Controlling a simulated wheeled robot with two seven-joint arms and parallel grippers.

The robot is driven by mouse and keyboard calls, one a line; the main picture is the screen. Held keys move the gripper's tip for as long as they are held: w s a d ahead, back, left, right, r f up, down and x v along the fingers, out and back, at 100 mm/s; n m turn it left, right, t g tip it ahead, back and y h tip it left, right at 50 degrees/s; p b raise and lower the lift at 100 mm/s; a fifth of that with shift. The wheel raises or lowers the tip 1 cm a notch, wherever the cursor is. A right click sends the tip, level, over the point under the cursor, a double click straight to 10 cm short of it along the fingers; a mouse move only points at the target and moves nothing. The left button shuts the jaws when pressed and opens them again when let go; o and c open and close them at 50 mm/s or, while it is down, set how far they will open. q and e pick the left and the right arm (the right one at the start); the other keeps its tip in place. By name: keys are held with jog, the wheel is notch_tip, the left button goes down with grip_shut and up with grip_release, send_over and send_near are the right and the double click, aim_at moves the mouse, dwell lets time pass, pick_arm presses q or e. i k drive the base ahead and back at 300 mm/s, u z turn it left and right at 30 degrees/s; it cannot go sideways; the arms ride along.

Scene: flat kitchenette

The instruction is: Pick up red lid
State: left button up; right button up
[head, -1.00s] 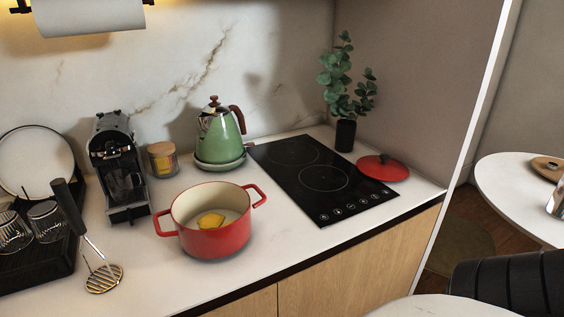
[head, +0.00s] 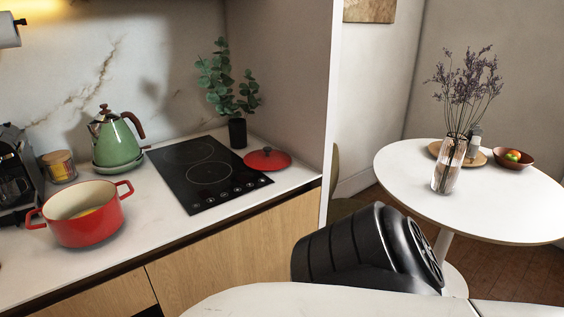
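The red lid (head: 267,160) lies at the right end of the counter. It is round with a dark knob on top. It sits beside the right edge of the black cooktop (head: 205,173), and its left rim appears to overlap that edge. The red pot (head: 85,227) stands uncovered on the counter at the left, with something yellow inside. Neither of my grippers shows in the head view.
A potted plant (head: 237,132) stands behind the lid, near the side wall. A green kettle (head: 116,143) is left of the cooktop. A round white table (head: 400,165) holds a vase.

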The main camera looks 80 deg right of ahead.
aim_at(267, 160)
jog(key=k, duration=0.2)
jog(key=z, duration=1.3)
